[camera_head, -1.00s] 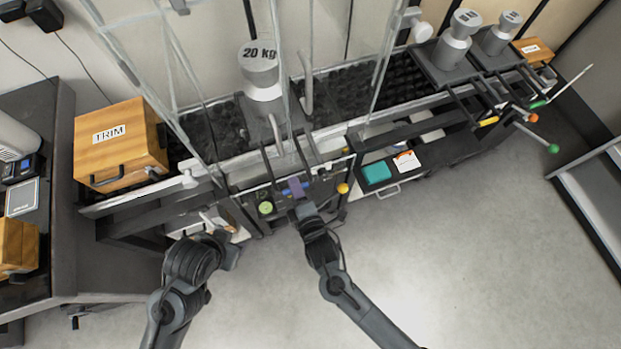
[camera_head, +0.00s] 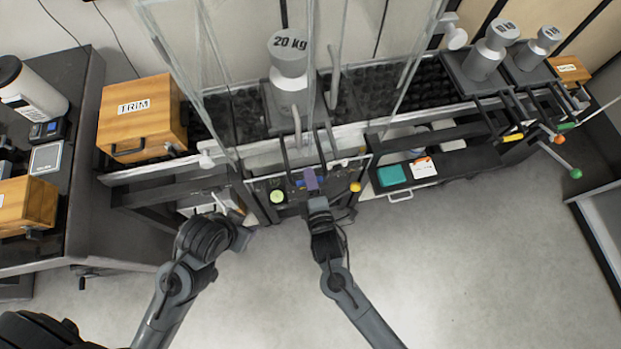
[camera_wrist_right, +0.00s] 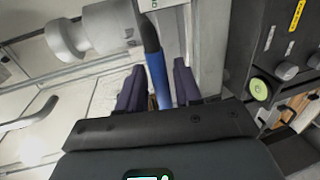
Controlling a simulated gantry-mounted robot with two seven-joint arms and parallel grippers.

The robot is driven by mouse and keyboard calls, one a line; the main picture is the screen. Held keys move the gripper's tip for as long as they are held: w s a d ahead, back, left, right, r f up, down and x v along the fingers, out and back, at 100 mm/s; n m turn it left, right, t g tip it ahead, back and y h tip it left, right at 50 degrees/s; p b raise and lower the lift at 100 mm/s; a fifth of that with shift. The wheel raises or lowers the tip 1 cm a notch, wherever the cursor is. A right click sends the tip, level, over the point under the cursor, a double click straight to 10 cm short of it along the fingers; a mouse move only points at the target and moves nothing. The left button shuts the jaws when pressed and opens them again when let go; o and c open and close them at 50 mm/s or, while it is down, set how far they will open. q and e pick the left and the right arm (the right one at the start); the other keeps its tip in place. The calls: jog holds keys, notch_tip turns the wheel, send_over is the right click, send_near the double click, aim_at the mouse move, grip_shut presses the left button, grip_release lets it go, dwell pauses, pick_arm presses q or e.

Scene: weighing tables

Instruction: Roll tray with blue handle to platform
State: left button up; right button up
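A grey weight marked 20 kg (camera_head: 289,66) stands on a dark tray (camera_head: 271,112) among black rollers, between glass panels. Two dark rods run from the tray toward me, to a blue handle (camera_head: 299,183). My right gripper (camera_head: 311,180) has purple fingers at this handle, in front of a dark control panel. In the right wrist view the blue handle (camera_wrist_right: 156,68) passes between the purple fingers (camera_wrist_right: 158,88), with a narrow gap on one side; the gripper looks open around it. My left gripper (camera_head: 240,234) hangs low at the left; its fingers are unclear.
A wooden TRIM box (camera_head: 141,118) stands left of the rollers. Trays with smaller weights (camera_head: 492,52) and yellow, orange and green handles are at the right. The floor (camera_head: 460,270) in front is clear.

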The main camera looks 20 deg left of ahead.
jog(key=p+v, duration=0.3)
jog(key=v, duration=0.7)
jog(key=shift+s, duration=0.25)
jog(key=shift+d, duration=0.15)
jog(key=shift+s, duration=0.1)
